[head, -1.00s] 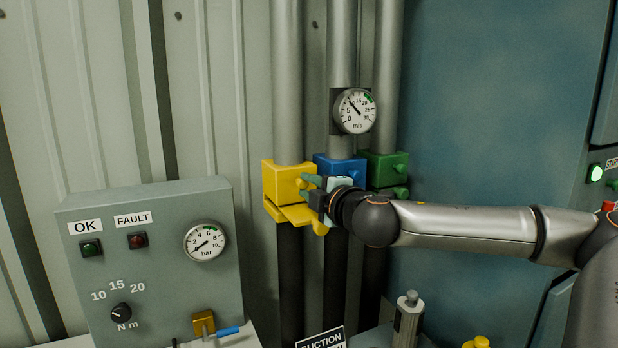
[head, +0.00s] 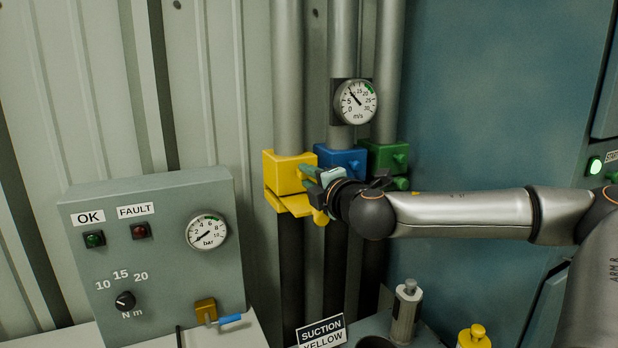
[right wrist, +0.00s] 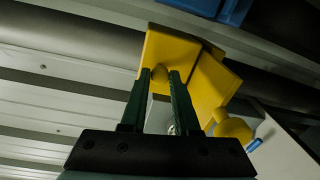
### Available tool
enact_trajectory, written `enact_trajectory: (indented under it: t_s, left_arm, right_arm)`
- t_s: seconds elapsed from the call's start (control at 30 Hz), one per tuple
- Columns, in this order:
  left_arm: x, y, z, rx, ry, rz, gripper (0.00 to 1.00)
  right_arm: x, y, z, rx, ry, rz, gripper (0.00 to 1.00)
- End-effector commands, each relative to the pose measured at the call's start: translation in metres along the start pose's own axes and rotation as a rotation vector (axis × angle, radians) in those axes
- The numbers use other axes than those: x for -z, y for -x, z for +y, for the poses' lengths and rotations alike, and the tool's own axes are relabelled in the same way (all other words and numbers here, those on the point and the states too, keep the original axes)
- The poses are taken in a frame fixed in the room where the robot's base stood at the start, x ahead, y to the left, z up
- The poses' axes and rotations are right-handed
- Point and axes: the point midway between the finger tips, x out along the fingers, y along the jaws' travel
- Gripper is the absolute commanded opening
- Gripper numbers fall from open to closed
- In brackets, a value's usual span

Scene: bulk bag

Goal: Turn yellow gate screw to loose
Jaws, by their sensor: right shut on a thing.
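The yellow gate (head: 284,170) is a yellow block on the leftmost of three vertical pipes, with a yellow plate and a round yellow knob below it. My right gripper (head: 307,176) reaches it from the right. In the right wrist view, the dark green fingers of my right gripper (right wrist: 161,73) are shut on a small yellow screw (right wrist: 160,72) on the face of the yellow gate (right wrist: 171,50). The fingers hide most of the screw in the head view. How far it is turned cannot be told. My left gripper is out of view.
Blue (head: 342,160) and green (head: 382,157) gates sit close on the right. An air-speed gauge (head: 355,101) is above. A grey panel (head: 165,270) with OK and FAULT lamps stands left. A "SUCTION YELLOW" sign (head: 322,333) and a grey cylinder (head: 405,312) are below.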

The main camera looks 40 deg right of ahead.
Motion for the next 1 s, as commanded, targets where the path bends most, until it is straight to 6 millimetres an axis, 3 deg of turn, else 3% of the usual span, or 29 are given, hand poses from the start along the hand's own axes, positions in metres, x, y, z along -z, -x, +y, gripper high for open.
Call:
enact_trajectory:
  t_s: [0.07,0.1,0.37,0.73,1.0]
  left_arm:
    - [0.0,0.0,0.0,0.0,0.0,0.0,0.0]
    - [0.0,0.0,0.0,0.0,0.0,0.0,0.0]
    - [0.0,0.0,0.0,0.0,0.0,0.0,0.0]
    - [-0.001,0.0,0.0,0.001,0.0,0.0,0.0]
    - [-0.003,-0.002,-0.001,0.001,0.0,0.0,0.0]
  right_arm:
    - [-0.001,0.0,0.0,0.0,-0.001,-0.003,0.0]
    - [-0.001,0.0,0.0,0.0,-0.001,-0.003,0.3]
    - [-0.001,0.0,0.0,0.0,-0.001,-0.002,0.59]
    - [-0.001,0.002,0.001,-0.001,-0.002,-0.002,0.59]
    - [-0.002,0.015,0.002,-0.005,-0.004,-0.003,0.59]
